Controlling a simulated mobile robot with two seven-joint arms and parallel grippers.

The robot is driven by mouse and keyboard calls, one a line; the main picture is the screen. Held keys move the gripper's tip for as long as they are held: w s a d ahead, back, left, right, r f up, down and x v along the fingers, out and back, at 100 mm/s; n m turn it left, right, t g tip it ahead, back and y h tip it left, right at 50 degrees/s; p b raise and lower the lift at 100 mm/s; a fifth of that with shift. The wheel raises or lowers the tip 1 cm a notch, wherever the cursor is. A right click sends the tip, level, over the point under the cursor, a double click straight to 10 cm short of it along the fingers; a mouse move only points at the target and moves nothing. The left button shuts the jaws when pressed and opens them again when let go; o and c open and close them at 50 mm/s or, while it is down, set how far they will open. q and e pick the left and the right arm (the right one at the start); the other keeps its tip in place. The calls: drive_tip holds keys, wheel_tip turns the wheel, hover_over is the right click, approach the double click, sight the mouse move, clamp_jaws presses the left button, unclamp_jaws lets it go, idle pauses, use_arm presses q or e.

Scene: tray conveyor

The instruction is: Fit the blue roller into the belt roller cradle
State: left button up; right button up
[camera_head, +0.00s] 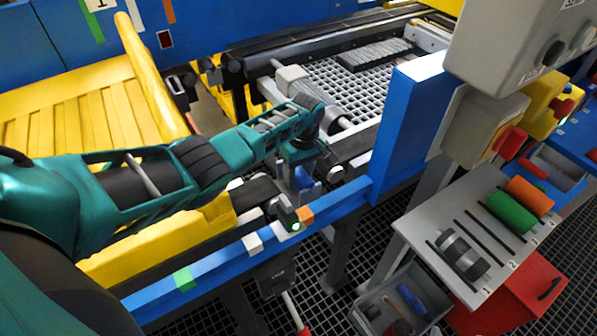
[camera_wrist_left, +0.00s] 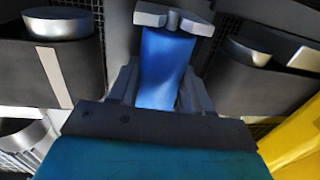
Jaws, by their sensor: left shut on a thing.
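The blue roller (camera_head: 303,178) is below my left gripper (camera_head: 305,160) in the head view, mostly hidden by the gripper. In the left wrist view the blue roller (camera_wrist_left: 165,68) points away from the palm, between the two grey fingers of my left gripper (camera_wrist_left: 160,88), which is shut on it. A light grey metal piece (camera_wrist_left: 172,18) shows at its far end. The roller is at the gap between belt sections, where the cradle (camera_head: 287,213) seems to be, beside a small green light. Whether the roller touches or sits in the cradle cannot be told. My right gripper is out of view.
A blue frame rail (camera_head: 225,256) runs in front, with a blue post (camera_head: 408,125) to the right. A grey rack (camera_head: 415,230) holds a green roller (camera_head: 511,213), an orange roller (camera_head: 530,195) and a dark roller (camera_head: 463,255). A grey bin (camera_head: 372,323) stands below.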

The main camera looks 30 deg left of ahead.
use_arm(q)
drive_tip(key=shift+f, duration=0.1)
drive_tip(key=o, duration=1.4)
drive_tip(key=shift+w+d+r+p, duration=0.15)
drive_tip(key=shift+r+p, duration=0.4)
drive_tip(key=shift+r, duration=1.6)
drive_tip(key=shift+w+d+r+p, duration=0.1)
drive_tip(key=shift+w+r+p, duration=0.35)
drive_tip(key=shift+r, duration=1.7)
drive_tip(key=shift+d+r+p, duration=0.1)
drive_tip(key=shift+r+p, duration=0.6)
drive_tip(key=shift+r, duration=1.45)
drive_tip(key=shift+d, duration=0.1)
